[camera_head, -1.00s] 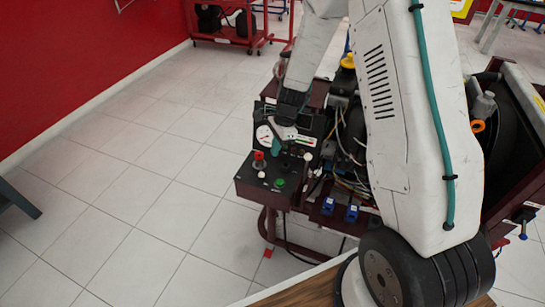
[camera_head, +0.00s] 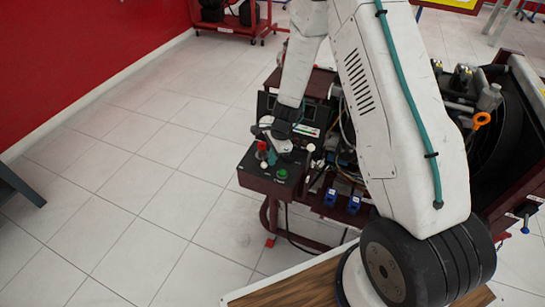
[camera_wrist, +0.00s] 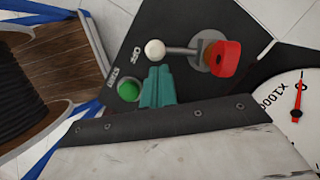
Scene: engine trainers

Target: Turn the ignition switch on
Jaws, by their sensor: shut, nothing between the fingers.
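The dark control panel (camera_head: 249,172) of the engine trainer is below my gripper (camera_head: 284,148). It carries a red knob (camera_head: 262,147), a green button (camera_head: 282,174) and white knobs, one of them at the right edge (camera_head: 311,148). In the wrist view, the closed teal fingers of my gripper (camera_wrist: 157,75) point at the panel (camera_wrist: 115,55), between the green button (camera_wrist: 128,91) and a white knob (camera_wrist: 154,49). A red knob (camera_wrist: 224,57) is to the right. Contact cannot be told. I cannot make out a distinct ignition switch; part of the panel is hidden by my gripper.
A white dial gauge (camera_wrist: 295,120) is close to my gripper on the right in the wrist view. The engine with hoses and wires stands right of the panel, with blue parts (camera_head: 331,197) below. Tiled floor (camera_head: 140,215) to the left is open.

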